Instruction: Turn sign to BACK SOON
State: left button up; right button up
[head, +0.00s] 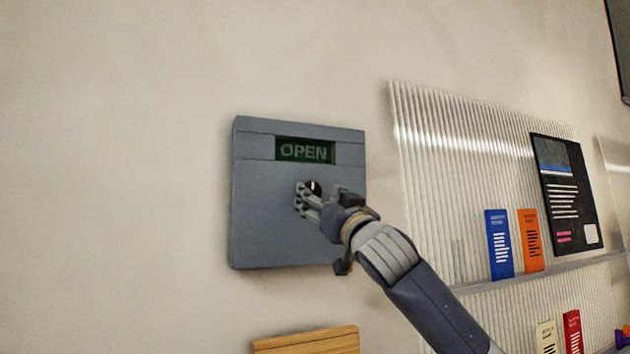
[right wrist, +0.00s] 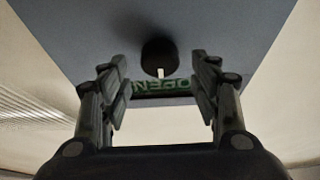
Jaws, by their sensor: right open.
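The sign (head: 262,215) is a grey square box on the wall. Its small dark window (head: 305,151) reads OPEN in green letters. A dark round knob (head: 314,187) with a white mark sits below the window, partly hidden by my right gripper (head: 302,197). In the right wrist view the knob (right wrist: 159,56) lies ahead, between and beyond the two open fingers of my right gripper (right wrist: 160,82). The fingers do not appear to touch it. The window (right wrist: 162,87) shows upside down there. My left gripper is not in view.
A ribbed translucent panel (head: 430,150) with a shelf (head: 540,272) stands to the right. It holds a blue leaflet (head: 499,244), an orange leaflet (head: 530,240) and a dark poster (head: 566,195). A wooden piece (head: 306,342) is below the sign. The wall left of the sign is bare.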

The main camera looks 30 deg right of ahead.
aim_at(316, 194)
jog(key=shift+p+x, duration=0.5)
jog(key=shift+x, duration=0.65)
jog(key=shift+w+r, duration=0.1)
jog(key=shift+w, duration=0.35)
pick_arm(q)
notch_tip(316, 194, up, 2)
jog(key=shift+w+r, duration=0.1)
pick_arm(e)
jog(key=shift+s, duration=0.1)
jog(key=c, duration=1)
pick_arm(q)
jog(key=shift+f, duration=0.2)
